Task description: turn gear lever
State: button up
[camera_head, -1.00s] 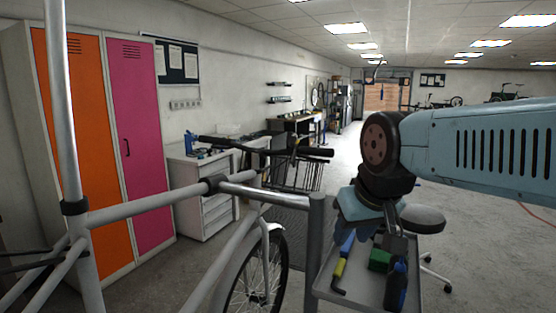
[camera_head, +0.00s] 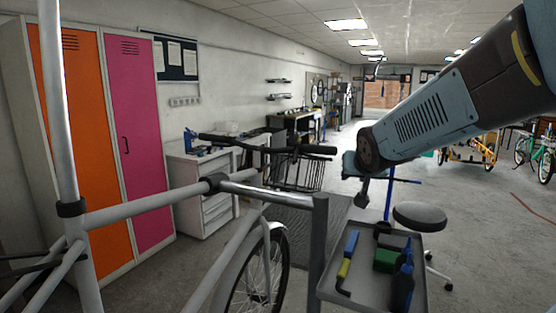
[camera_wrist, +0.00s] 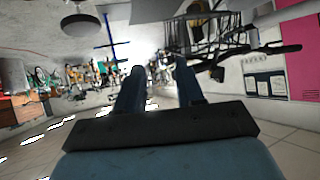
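The gear lever is too small to make out there. My gripper (camera_wrist: 160,82) has two fingers spread apart with nothing between them in the wrist view, so it is open. In the head view my arm's end is right of the right grip and apart from it. In the wrist view, which is upside down, the handlebar (camera_wrist: 265,50) is at the upper right, beyond the fingers and to their right.
A grey tool tray (camera_head: 376,302) with several tools stands in front at the right, with a round stool (camera_head: 419,216) behind it. The bike's grey frame tube (camera_head: 150,212) crosses the left foreground. A wire basket (camera_head: 296,172) hangs beyond the handlebar. Orange and pink lockers stand left.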

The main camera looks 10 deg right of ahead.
jog(key=w+d+f+m+t+y, duration=0.15)
jog(key=w+t, duration=0.25)
jog(key=w, duration=0.7)
jog(key=t+y, duration=0.4)
jog(key=y, duration=0.5)
send_near(296, 156)
jog(key=shift+m+h, duration=0.25)
jog(key=shift+m, duration=0.2)
jog(key=x, duration=1)
jog(key=shift+w+a+f, duration=0.1)
jog(key=shift+f, duration=0.2)
jog(key=shift+t, duration=0.3)
grip_shut()
